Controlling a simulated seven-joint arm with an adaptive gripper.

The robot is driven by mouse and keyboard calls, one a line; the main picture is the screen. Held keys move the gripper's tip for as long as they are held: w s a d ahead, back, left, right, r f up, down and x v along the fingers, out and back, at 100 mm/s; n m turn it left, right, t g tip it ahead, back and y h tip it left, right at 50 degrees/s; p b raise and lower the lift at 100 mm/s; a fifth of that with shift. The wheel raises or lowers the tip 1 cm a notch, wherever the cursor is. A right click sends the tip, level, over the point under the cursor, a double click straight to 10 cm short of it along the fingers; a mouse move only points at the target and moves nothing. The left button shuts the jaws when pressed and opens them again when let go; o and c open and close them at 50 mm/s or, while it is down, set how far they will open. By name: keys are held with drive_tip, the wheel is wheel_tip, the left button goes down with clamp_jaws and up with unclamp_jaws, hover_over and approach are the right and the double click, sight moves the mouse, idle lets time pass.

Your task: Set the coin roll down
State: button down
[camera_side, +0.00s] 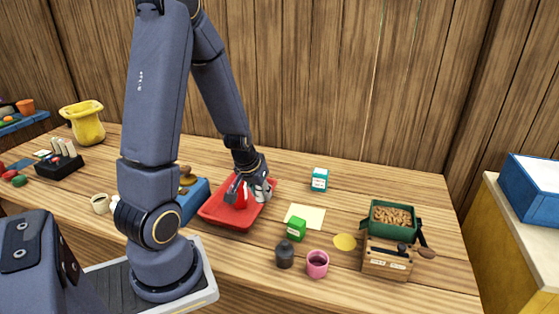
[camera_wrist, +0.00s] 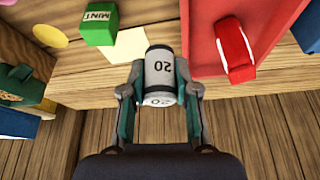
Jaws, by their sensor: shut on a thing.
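The coin roll (camera_wrist: 160,68) is a pale grey cylinder with dark end bands and a printed "20". My gripper (camera_wrist: 160,92) is shut around it, with one finger on each side. In the side view my gripper (camera_side: 250,190) is over the red tray (camera_side: 222,213), and the roll is hard to tell apart from the fingers there. In the wrist view the tray (camera_wrist: 202,50) lies to the right of the roll. I cannot tell how high the roll is above the table.
A red item with a white stripe (camera_wrist: 235,50) lies in the tray. A pale yellow sheet (camera_side: 305,216), a green box (camera_side: 296,229), a dark jar (camera_side: 284,256) and a pink cup (camera_side: 317,264) stand nearby. A teal box (camera_side: 320,180) is behind; clear wood surrounds it.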

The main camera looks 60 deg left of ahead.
drive_tip(key=w+a+f, duration=0.3)
drive_tip(key=w, duration=0.3)
approach(289, 209)
drive_tip(key=shift+w+a+f, duration=0.6)
drive_tip(key=shift+w+f, duration=0.15)
drive_tip(key=shift+f, duration=0.05)
drive_tip(key=shift+s+d+x, duration=0.1)
drive_tip(key=shift+s+x, duration=0.05)
drive_tip(key=shift+x, duration=0.75)
drive_tip(key=shift+s+d+x, duration=0.15)
drive_tip(key=shift+x, duration=0.75)
drive_tip(key=shift+f, duration=0.3)
drive_tip(key=c, duration=0.9)
unclamp_jaws()
drive_tip(key=shift+o, duration=0.2)
